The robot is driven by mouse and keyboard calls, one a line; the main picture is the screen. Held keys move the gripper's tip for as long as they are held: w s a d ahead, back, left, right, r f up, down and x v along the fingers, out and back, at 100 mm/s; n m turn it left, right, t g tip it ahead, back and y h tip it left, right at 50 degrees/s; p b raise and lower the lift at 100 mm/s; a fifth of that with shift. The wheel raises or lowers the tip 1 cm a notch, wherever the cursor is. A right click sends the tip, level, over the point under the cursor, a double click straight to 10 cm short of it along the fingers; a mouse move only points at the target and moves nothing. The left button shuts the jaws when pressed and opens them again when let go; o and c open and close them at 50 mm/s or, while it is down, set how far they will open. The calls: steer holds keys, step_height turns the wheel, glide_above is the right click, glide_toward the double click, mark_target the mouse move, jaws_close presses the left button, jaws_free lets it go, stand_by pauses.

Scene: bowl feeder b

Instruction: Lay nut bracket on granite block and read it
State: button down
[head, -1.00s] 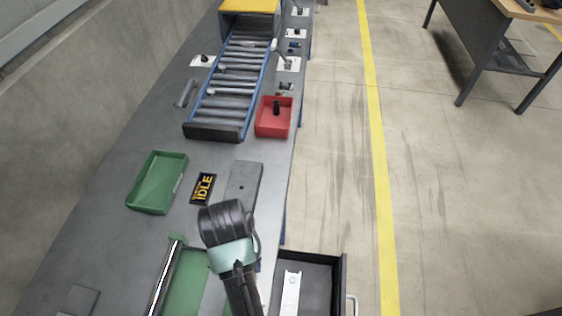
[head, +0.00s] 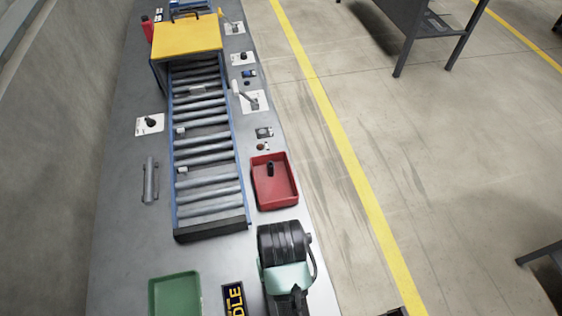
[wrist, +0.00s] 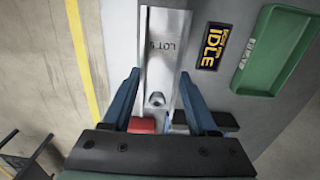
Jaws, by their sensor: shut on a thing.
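The nut bracket (wrist: 168,60) is a long silver metal channel with "LOT" lettering and a nut (wrist: 155,100) on it. In the wrist view my gripper (wrist: 159,78) has its blue fingers on both sides of the bracket and is shut on it. The bracket extends past the fingertips toward the top of the picture. In the head view my dark wrist hides the fingers and the bracket. I cannot make out the granite block in either current view. The IDLE sign (head: 235,298) lies on the bench, partly cut off; it also shows in the wrist view (wrist: 214,46).
A red tray (head: 289,203) with a dark part stands just beyond my wrist. A roller conveyor (head: 210,220) runs up the bench to a yellow cover (head: 187,38). A green tray (head: 175,295) is at lower left. Levers and switches line the right edge.

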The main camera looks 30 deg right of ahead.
steer(key=f, duration=0.4)
steer(key=shift+s+d+f, duration=0.2)
steer(key=shift+s, duration=0.15)
steer(key=shift+w+f+p, duration=0.1)
steer(key=shift+f+p, duration=0.3)
steer(key=shift+f, duration=2.15)
steer(key=shift+f, duration=0.2)
steer(key=shift+c, duration=0.9)
jaws_free()
steer(key=shift+r, duration=0.15)
step_height(320, 180, up, 12)
steer(key=shift+r+b, duration=0.1)
steer(key=shift+b, duration=0.2)
steer(key=shift+w, duration=0.1)
